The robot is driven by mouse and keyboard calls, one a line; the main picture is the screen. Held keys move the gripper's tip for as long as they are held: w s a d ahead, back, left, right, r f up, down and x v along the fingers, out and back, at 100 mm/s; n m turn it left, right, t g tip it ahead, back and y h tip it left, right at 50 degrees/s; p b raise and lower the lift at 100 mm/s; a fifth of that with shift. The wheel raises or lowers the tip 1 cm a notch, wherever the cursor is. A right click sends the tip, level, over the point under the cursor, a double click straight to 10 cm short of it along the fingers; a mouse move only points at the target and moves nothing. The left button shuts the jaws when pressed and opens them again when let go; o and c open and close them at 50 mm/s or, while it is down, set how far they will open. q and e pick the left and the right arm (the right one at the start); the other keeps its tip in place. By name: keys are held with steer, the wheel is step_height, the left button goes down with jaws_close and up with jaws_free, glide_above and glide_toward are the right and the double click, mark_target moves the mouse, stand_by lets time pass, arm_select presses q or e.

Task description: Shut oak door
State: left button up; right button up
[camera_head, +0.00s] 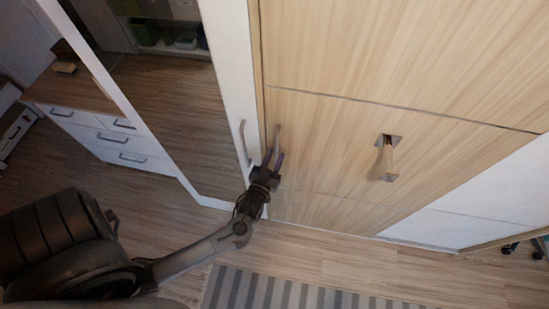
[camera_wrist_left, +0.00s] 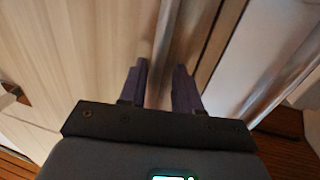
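The oak door (camera_head: 335,125) is the pale wood panel right of centre in the head view, with thin seams across it. A slim upright metal handle (camera_head: 277,134) stands near its left edge. My left gripper (camera_head: 272,160) is at the lower part of this handle. In the left wrist view the gripper (camera_wrist_left: 158,88) has its two dark fingers apart, with the handle bar (camera_wrist_left: 163,35) running between them. A dark gap (camera_wrist_left: 218,40) shows beside the oak edge; I cannot tell how far the door stands open. My right gripper is not in view.
A white-framed mirror door (camera_head: 232,60) with its own handle (camera_head: 243,143) stands close left of my gripper. Another handle (camera_head: 388,158) juts from the oak front at right. A white drawer unit (camera_head: 110,140) is at left; a striped rug (camera_head: 270,290) lies below.

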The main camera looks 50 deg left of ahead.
arm_select(q)
steer(key=b+v, duration=0.1)
steer(key=v, duration=0.9)
steer(key=shift+s+d, duration=0.2)
steer(key=shift+s, duration=0.15)
